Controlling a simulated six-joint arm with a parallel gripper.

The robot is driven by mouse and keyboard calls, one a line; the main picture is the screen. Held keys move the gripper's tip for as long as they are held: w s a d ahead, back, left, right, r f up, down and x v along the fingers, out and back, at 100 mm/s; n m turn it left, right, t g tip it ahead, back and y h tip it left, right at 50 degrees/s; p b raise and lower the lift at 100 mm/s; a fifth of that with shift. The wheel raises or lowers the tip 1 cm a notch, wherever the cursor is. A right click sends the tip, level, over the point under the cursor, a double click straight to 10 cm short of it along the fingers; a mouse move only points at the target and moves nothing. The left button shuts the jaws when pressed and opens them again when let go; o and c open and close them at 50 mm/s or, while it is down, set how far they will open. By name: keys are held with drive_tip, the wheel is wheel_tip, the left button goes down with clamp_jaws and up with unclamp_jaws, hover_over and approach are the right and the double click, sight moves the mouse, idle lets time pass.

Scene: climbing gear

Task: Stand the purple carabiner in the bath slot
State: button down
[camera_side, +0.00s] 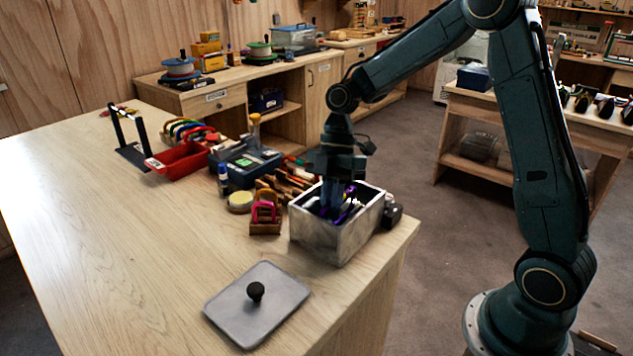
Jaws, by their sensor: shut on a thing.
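The bath is an open grey metal box (325,240) near the right edge of the workbench. My gripper (335,200) points down into its opening, with the fingertips partly hidden by the near wall. It is shut on the purple carabiner (350,196), which shows just inside the rim, to the right of the fingers. Other purple and light pieces show inside the box, but I cannot make out the slots. How far down the carabiner sits, and whether it touches the floor of the box, is hidden.
A grey lid with a black knob (257,306) lies in front of the box. A wooden block with a pink item (265,214), a tape roll (240,201), a blue device (250,167) and a red tray (180,158) stand to the left. The bench's left side is clear.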

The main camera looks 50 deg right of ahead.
drive_tip(key=shift+f, duration=0.4)
drive_tip(key=c, duration=1.4)
unclamp_jaws()
drive_tip(key=shift+c, duration=0.2)
drive_tip(key=shift+r, duration=0.15)
drive_tip(key=v, duration=1.1)
drive_tip(key=shift+d+r, duration=0.15)
drive_tip(key=shift+r, duration=0.1)
drive_tip(key=shift+w+r, duration=0.1)
